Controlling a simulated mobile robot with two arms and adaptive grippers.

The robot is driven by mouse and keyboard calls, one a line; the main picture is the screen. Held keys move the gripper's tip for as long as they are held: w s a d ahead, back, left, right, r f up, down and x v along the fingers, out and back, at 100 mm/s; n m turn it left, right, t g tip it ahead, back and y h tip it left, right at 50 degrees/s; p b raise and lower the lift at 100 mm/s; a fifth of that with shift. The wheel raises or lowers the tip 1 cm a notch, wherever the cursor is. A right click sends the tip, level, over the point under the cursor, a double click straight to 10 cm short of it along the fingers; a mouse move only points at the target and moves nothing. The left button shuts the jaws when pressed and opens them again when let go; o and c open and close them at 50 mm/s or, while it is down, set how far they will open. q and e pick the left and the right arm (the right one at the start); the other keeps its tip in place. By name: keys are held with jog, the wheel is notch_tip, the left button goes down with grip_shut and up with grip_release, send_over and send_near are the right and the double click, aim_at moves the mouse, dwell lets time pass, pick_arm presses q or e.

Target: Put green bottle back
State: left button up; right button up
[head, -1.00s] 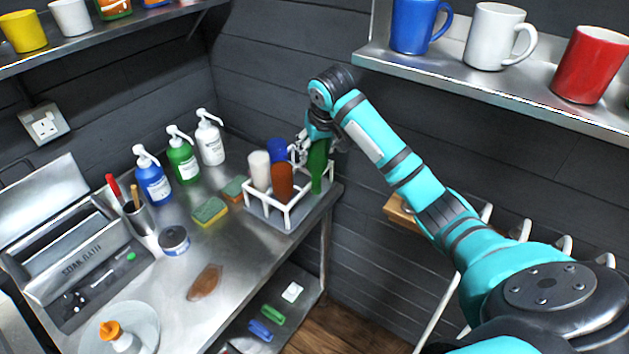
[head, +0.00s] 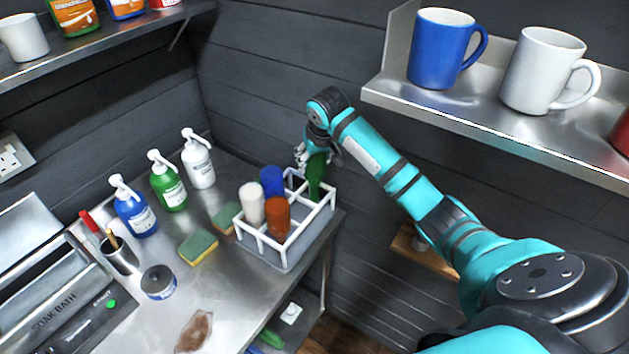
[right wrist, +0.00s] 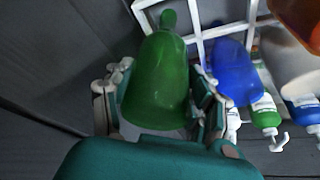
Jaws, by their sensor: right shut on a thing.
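My right gripper (head: 316,152) is shut on the green bottle (head: 316,180) at the back right of the white-railed bottle crate (head: 325,213). In the right wrist view the green bottle (right wrist: 157,85) lies between the fingers, its wide end near the camera. Its narrow neck points away, across the crate's white rails (right wrist: 203,32). I cannot tell whether the neck is inside the compartment or above it. White (head: 251,203), blue (head: 272,181) and orange-brown (head: 277,217) bottles stand in other compartments. My left gripper is out of view.
Sponges (head: 198,247) and blue (head: 134,208), green (head: 168,183) and white (head: 197,160) pump bottles stand left of the crate on the steel counter. A mug shelf (head: 480,117) juts out above my right arm. The dark plank wall is close behind the gripper.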

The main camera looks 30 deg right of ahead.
aim_at(315, 176)
jog(key=shift+s+a+f+p, duration=0.15)
jog(key=shift+s+f+p, duration=0.1)
jog(key=shift+f, duration=0.3)
jog(key=shift+s+a+f+p, duration=0.1)
jog(key=shift+s+f+p, duration=0.1)
jog(key=shift+f, duration=0.35)
jog(key=x, duration=0.2)
jog(key=shift+s+f+p, duration=0.1)
jog(key=shift+f+p, duration=0.25)
jog(key=shift+f, duration=0.05)
jog(key=shift+d+f, duration=0.1)
jog(key=shift+f, duration=0.25)
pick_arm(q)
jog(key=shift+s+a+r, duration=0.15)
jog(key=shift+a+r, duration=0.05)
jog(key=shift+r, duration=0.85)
pick_arm(e)
jog(key=o, duration=0.8)
jog(key=shift+f, duration=0.1)
jog(key=o, duration=0.3)
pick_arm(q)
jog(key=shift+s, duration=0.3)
pick_arm(e)
jog(key=shift+o, duration=0.2)
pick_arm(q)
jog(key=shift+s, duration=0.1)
